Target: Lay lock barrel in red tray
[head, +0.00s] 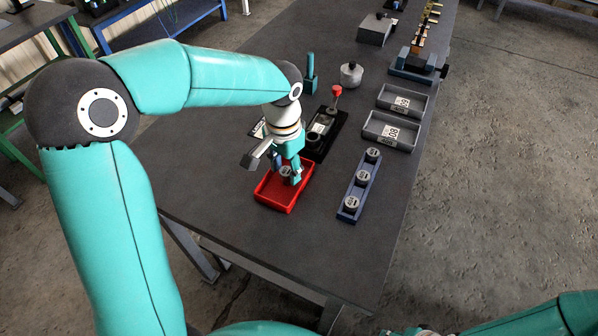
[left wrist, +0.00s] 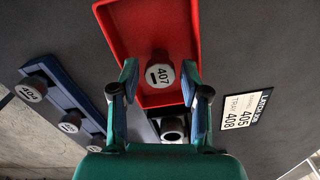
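The red tray (head: 293,199) lies on the dark bench, and its rim also shows in the left wrist view (left wrist: 104,28). A lock barrel with a pale cap marked 407 (left wrist: 160,75) is inside the tray's outline, cap towards the wrist camera. It shows between my left fingers in the head view (head: 285,172). My left gripper (left wrist: 159,78) is open around the barrel, with red visible between each finger and the cap. Whether the barrel touches the tray floor is hard to tell. Only a sliver of my right gripper (head: 410,332) shows at the bottom edge.
A blue rack (head: 358,187) with three capped barrels stands right of the tray. A black fixture (head: 325,132) with a red knob is just behind it. Grey bins (head: 390,131) stand at the right. A label card (left wrist: 245,110) lies beside the tray. The front bench is clear.

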